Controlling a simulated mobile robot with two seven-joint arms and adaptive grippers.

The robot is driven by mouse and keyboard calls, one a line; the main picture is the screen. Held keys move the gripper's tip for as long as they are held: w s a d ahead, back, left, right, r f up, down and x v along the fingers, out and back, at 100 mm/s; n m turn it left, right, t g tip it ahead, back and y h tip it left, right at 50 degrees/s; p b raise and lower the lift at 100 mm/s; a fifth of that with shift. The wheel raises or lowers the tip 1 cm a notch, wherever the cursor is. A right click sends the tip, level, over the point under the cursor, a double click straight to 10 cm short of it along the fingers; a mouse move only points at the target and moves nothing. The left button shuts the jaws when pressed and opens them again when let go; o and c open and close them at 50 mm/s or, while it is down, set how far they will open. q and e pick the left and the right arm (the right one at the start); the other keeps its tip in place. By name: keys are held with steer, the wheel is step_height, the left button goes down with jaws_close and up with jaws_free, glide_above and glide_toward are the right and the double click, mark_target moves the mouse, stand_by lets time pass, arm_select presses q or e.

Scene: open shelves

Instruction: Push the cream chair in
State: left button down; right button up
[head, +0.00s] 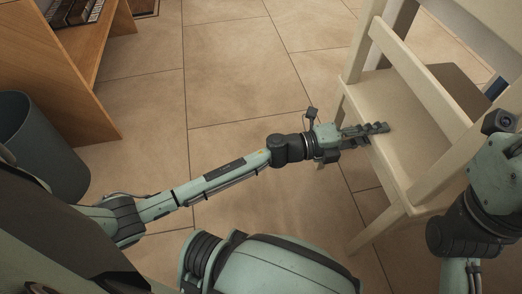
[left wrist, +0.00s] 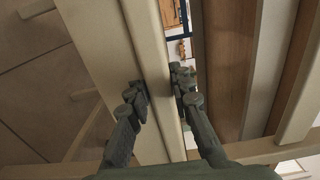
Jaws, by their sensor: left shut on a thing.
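The cream chair (head: 420,90) stands at the right in the head view, with its slatted back, seat and legs partly in sight. My left gripper (head: 378,128) reaches it from the left, at one of its cream bars. In the left wrist view my left gripper (left wrist: 160,92) has one finger on each side of a long cream bar of the chair (left wrist: 118,45), shut on it. My right arm's wrist shows at the right edge of the head view, in front of part of the chair; its fingers are out of the picture.
A wooden desk or cabinet (head: 85,75) stands at the upper left, with a dark grey bin (head: 45,140) below it. A brown surface (head: 448,88) shows behind the chair. The tiled floor (head: 235,85) between the bin and chair is clear.

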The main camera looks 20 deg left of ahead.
arm_select(q)
steer(key=c, duration=1.5)
jaws_free()
steer(key=shift+s+f, duration=0.15)
steer(key=shift+f, duration=0.1)
steer(key=shift+o, duration=1.1)
steer(key=shift+r, duration=0.1)
steer(key=shift+a+r, duration=0.1)
steer(key=shift+r, duration=0.05)
steer(key=shift+a, duration=0.1)
steer(key=p+v, duration=0.1)
steer(key=v, duration=1)
steer(key=shift+s+a, duration=0.15)
steer(key=shift+a, duration=0.15)
